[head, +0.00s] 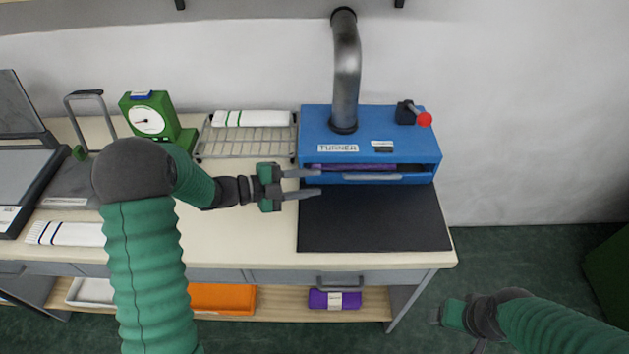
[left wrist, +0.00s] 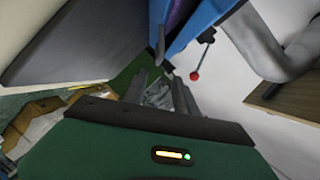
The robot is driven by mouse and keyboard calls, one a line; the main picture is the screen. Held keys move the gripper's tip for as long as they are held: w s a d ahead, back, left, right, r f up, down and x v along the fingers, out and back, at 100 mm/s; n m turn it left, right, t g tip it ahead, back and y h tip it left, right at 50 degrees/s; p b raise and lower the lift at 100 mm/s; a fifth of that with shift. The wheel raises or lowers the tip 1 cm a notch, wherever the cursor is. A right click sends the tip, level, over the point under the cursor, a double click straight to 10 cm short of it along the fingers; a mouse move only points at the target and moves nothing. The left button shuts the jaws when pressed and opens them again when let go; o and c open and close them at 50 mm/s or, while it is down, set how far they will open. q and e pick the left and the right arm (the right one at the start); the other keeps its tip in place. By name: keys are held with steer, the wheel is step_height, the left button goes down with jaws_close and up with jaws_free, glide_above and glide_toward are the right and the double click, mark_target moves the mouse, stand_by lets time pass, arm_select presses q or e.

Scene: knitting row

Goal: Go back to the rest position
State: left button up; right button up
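My left gripper (head: 304,183) reaches in from the left and hovers near the front left of the blue TURNER machine (head: 315,122). Its two fingers are apart with nothing between them; they also show spread in the left wrist view (left wrist: 160,92). It is just above the left rear edge of the black mat (head: 375,220). A purple thing (head: 360,167) lies in the machine's front slot, partly hidden by the front bar. My right gripper (head: 455,322) is low at the lower right, off the table's front right corner; its fingers are too unclear to judge.
A wire rack (head: 245,143) with a white green-striped roll (head: 250,118) and a green dial scale (head: 150,120) stand left of the machine. A red-knobbed lever (head: 424,120) sticks up at its right. Below, a shelf holds an orange bin (head: 222,298) and purple bundle (head: 334,299).

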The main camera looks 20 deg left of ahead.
arm_select(q)
steer(key=w+a+n+t+y, duration=0.2)
steer(key=w+n+y, duration=0.2)
steer(key=n+y, duration=0.1)
steer(key=s+a+n+g+y+p, duration=0.25)
steer(key=s+n+y, duration=0.35)
steer(key=n, duration=0.3)
steer(key=s+d+f+n+g, duration=0.1)
steer(key=s+n+g, duration=0.1)
steer(key=s, duration=0.4)
steer(key=s+d+f+n+g, duration=0.1)
steer(key=s+n+g, duration=0.1)
steer(key=s, duration=0.4)
steer(key=s+d+f+n+g+y, duration=0.1)
steer(key=s+f+n+g, duration=0.1)
steer(key=s+n, duration=0.2)
steer(key=s, duration=0.3)
steer(key=shift+d, duration=0.35)
steer(key=shift+a, duration=0.1)
